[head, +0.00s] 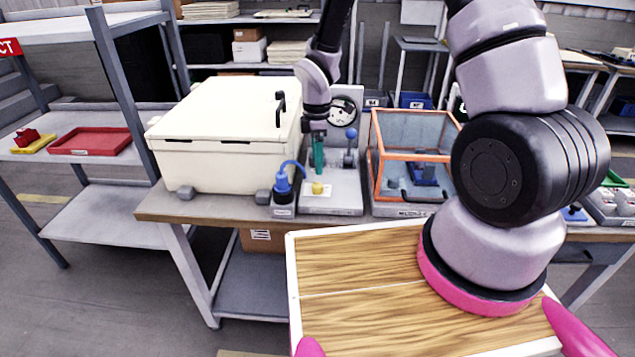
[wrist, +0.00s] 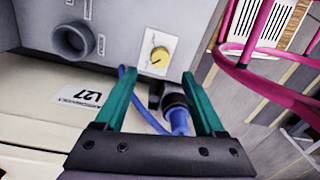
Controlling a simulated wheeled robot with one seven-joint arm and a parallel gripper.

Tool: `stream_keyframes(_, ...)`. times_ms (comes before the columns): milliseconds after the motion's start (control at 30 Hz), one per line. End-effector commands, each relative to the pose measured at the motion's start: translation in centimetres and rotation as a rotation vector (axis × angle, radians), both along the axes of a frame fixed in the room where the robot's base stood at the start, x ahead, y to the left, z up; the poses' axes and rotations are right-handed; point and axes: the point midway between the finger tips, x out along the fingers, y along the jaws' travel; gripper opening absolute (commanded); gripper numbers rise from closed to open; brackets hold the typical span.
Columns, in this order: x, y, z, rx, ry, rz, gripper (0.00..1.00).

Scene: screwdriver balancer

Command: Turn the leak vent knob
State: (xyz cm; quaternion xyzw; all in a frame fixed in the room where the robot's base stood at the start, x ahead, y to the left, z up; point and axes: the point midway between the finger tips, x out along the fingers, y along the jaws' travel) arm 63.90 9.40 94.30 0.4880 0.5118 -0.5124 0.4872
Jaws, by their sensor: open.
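A yellow knob (head: 318,188) sits on a pale plate at the front of a grey unit (head: 345,195) on the workbench. It is the only yellow knob in view; I cannot read whether its plate names the leak vent. The wrist view shows the yellow knob (wrist: 159,55) with a pointer line, just beyond the fingertips. My gripper (head: 318,168) has teal fingers and hangs above the knob. In the wrist view my gripper (wrist: 160,76) is open, its fingers apart, with nothing held between them. A blue connector and cable (wrist: 178,114) show between the fingers, farther back.
The blue connector (head: 282,184) stands just left of the knob. A blue-ball lever (head: 351,133) and a round gauge (head: 342,112) are behind it. A large cream case (head: 230,125) is left, an orange-framed clear box (head: 412,150) right. A dark round port (wrist: 75,40) shows in the wrist view.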

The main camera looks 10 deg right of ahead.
Motion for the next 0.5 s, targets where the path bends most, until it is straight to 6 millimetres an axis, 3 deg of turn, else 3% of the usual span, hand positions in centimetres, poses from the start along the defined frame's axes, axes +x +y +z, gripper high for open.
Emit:
stream_keyframes(233,-0.4,0.0,-4.9,-0.002,0.004,0.0,0.71)
stream_keyframes(500,-0.4,0.0,-7.6,0.0,0.001,0.0,0.71)
